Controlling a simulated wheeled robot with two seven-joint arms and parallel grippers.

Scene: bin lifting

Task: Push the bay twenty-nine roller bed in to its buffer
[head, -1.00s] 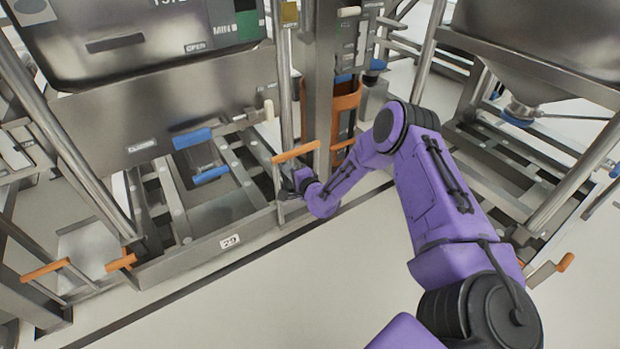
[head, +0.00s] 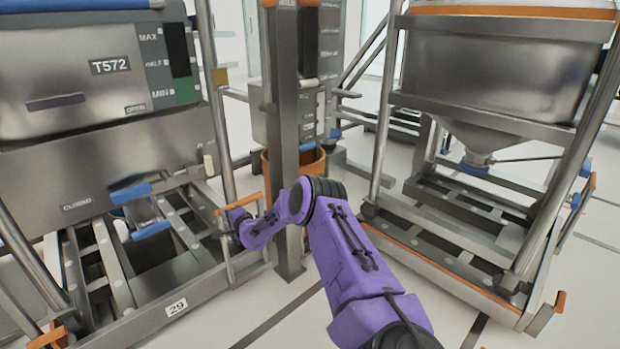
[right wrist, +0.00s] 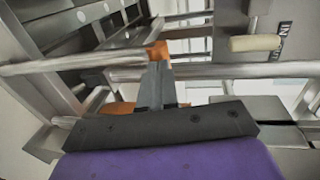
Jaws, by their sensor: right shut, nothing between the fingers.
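The bay with the white "29" label (head: 177,308) on its front rail stands at the left in the head view. Its steel roller bed (head: 112,265), with pale round dots along its rails, lies low under the bin. My right gripper (head: 231,236) is at the bay's right front corner, just under an orange-ended handle (head: 238,204). In the right wrist view the gripper's fingers (right wrist: 156,72) are together and empty, with an orange piece (right wrist: 158,49) at their tips; contact cannot be told. The bed's back end and any buffer are hidden. My left gripper is out of view.
A steel bin marked T572 (head: 70,75) hangs above the bed. Blue handles (head: 151,230) sit under its chute. A post (head: 284,150) with an orange guard stands right of the bay. Another framed hopper (head: 490,75) stands at the right. Pale floor lies between.

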